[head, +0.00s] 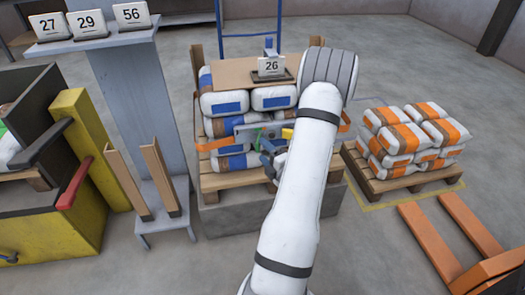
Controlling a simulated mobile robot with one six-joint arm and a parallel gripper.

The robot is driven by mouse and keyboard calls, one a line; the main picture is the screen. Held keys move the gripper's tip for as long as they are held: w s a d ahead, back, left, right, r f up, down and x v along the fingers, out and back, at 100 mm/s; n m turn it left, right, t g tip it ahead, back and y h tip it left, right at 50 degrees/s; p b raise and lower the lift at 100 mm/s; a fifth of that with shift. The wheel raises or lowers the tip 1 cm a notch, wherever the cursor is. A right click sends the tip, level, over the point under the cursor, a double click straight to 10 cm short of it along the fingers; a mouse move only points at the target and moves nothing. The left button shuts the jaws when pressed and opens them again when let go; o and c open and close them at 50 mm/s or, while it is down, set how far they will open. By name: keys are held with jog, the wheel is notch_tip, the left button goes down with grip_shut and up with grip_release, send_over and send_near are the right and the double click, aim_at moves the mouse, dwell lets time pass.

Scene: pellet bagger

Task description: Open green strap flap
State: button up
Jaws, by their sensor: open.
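A small green piece (270,131), which looks like the strap flap, shows at the front of the stack of bags on the pallet. A grey part lies to its left and a yellow part (287,133) to its right. An orange strap (214,145) runs around the stack at about this height. My gripper (268,158) is open in front of the stack, just below the green piece. My arm hides part of it. I cannot tell whether it touches the flap, or whether the flap is open or shut.
Orange-striped bags (405,140) stand on a pallet at right, near orange forks (470,235). A grey column and yellow machine (60,225) stand at left. The floor between is partly clear.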

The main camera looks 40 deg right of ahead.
jog(key=s+a, duration=0.1)
jog(key=s, duration=0.5)
jog(key=shift+s+p, duration=0.15)
jog(key=shift+p, duration=0.2)
jog(key=shift+a+r, duration=0.1)
jog(key=shift+a, duration=0.05)
